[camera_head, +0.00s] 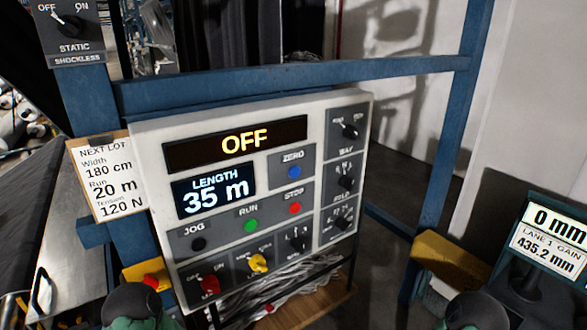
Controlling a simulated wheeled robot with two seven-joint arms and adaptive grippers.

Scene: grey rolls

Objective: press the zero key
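The zero key is a round blue button (294,172) under the label ZERO, at the upper middle right of a pale control panel (150,127). Nothing covers it, and no gripper is near it. The panel's top display (240,143) reads OFF, and the display below it (213,190) reads LENGTH 35 m. Dark rounded parts of my arms show at the bottom left and bottom right edges. I see no gripper fingers, so both grippers are out of view.
Close to the zero key are the red STOP button (295,208), the green RUN button (250,225) and the black JOG button (198,244). Knobs line the panel's right and bottom. A blue frame (300,82) runs behind its top. A sloped display unit (549,247) stands at right.

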